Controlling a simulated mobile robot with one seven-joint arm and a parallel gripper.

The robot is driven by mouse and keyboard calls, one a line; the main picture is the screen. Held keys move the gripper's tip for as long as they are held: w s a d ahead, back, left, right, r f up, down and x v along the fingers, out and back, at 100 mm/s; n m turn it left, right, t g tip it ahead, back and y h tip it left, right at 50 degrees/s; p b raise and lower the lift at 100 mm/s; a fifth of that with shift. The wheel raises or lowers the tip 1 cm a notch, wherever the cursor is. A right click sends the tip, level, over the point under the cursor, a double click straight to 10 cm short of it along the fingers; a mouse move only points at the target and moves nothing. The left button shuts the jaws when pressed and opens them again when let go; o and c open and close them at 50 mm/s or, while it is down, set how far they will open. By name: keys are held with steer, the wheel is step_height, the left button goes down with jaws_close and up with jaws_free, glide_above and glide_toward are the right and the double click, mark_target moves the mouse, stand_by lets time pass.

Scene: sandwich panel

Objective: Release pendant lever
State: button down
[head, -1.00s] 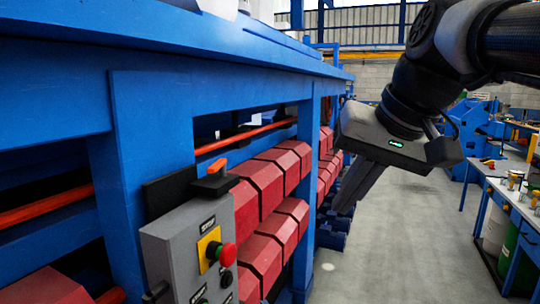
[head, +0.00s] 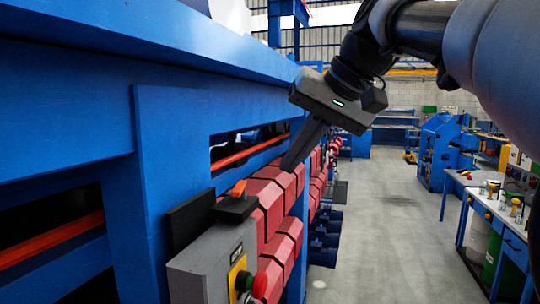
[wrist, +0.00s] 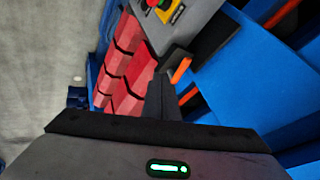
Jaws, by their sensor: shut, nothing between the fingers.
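The pendant is a grey control box (head: 200,265) at the lower middle of the head view. It also shows at the top of the wrist view. On its top corner sits a black block with a short orange lever (head: 239,188). The lever shows in the wrist view (wrist: 180,70) just right of the fingertips. My gripper (head: 287,168) is shut and empty, its dark fingers pointing down and left. In the head view the tips are up and right of the lever, apart from it. In the wrist view the fingers (wrist: 158,80) overlap the black block's edge; contact cannot be told.
A red button (head: 259,285) and yellow plate are on the box front. A blue press frame (head: 165,130) with red blocks (head: 272,205) fills the left side. The grey floor aisle (head: 390,230) is open. A workbench (head: 500,220) stands at right.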

mark_target(241, 189)
steer(key=w+a+f, duration=0.3)
steer(key=a+f, duration=0.2)
steer(key=a, duration=0.2)
steer(key=shift+f, duration=0.15)
steer(key=shift+w, duration=0.1)
steer(key=shift+s+a+p, duration=0.35)
steer(key=shift+a+p, duration=0.2)
steer(key=shift+a, duration=0.35)
steer(key=shift+d, duration=0.1)
steer(key=shift+w+d, duration=0.35)
steer(key=shift+d, duration=0.35)
